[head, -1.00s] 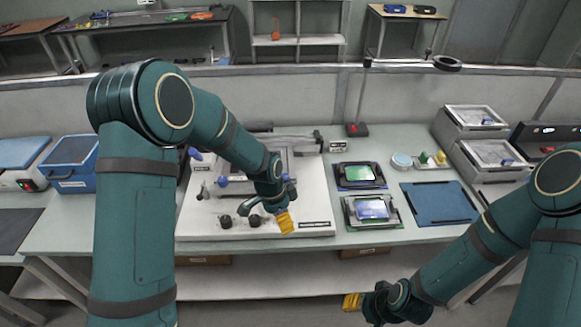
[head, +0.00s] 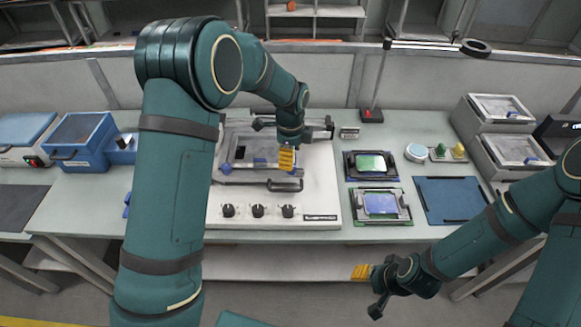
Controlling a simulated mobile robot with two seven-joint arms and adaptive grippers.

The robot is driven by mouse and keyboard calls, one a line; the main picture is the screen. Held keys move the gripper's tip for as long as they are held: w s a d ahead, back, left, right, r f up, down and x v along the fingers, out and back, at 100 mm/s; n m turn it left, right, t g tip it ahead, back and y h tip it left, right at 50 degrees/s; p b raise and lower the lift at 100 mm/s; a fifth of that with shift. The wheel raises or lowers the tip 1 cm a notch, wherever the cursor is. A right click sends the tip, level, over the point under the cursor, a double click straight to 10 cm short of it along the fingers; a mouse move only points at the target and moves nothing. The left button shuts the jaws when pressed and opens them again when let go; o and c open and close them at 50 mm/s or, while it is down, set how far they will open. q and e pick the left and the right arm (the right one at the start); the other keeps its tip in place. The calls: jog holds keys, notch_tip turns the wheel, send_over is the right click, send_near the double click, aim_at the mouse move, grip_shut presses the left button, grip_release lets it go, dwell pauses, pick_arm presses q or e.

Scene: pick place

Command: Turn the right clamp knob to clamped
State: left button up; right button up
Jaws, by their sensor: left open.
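The white machine (head: 325,190) on the bench carries a grey frame (head: 229,138) and a row of black knobs along its front. The right black knob (head: 288,211) is in plain view; I cannot read its marking. A blue knob (head: 226,168) shows at the frame's left front corner. The frame's right front corner is partly hidden by my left gripper (head: 287,158), which is open, its yellow fingers pointing down over that area. I cannot tell whether it touches anything. My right gripper (head: 360,272) is low in front of the bench, away from the machine; its opening is unclear.
Two board fixtures (head: 381,204) with lit green and blue boards stand right of the machine, beside a blue mat (head: 449,201). Grey lidded boxes (head: 497,108) stand at the far right. A blue box (head: 80,141) is at the left. A lamp pole rises behind (head: 372,115).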

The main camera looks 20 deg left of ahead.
aim_at(295, 170)
pick_arm(q)
jog(key=shift+f, duration=2.6)
grip_shut()
